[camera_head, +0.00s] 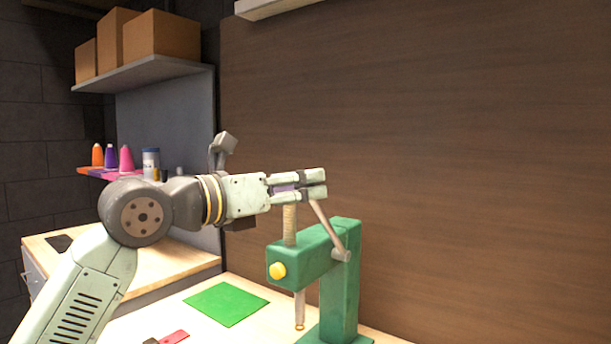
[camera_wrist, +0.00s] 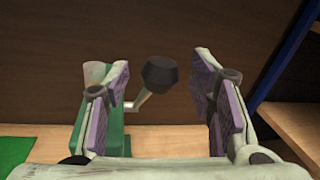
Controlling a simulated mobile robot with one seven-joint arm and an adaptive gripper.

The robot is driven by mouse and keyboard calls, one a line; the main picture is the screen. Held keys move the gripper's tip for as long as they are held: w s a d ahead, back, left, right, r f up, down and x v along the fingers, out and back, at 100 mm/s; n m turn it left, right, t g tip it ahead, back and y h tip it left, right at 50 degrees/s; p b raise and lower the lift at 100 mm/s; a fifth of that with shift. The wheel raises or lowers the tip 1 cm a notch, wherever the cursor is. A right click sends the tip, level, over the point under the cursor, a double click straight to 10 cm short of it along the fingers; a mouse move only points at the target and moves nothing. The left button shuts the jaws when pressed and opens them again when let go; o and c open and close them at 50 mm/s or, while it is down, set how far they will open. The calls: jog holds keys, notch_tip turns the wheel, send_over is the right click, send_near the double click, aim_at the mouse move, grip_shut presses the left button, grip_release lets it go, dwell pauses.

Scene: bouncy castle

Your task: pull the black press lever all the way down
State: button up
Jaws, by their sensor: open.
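The green press (camera_head: 340,290) stands on the light worktop, its lever rod (camera_head: 328,228) slanting up and left from the pivot on the press's side. The lever's top end is hidden behind my gripper (camera_head: 318,184) in the head view. In the wrist view the lever's black knob (camera_wrist: 160,73) shows between the two open fingers of my gripper (camera_wrist: 162,66), with a gap on each side. I cannot tell how deep between the fingers it lies. Part of the green press (camera_wrist: 116,140) shows behind the left finger.
A green mat (camera_head: 227,303) and a red piece (camera_head: 175,337) lie on the worktop left of the press. A brown wooden wall (camera_head: 480,170) stands behind. Coloured bottles (camera_head: 126,158) and a shelf with cardboard boxes (camera_head: 160,35) are at the left back.

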jog(key=shift+x, duration=1)
grip_shut()
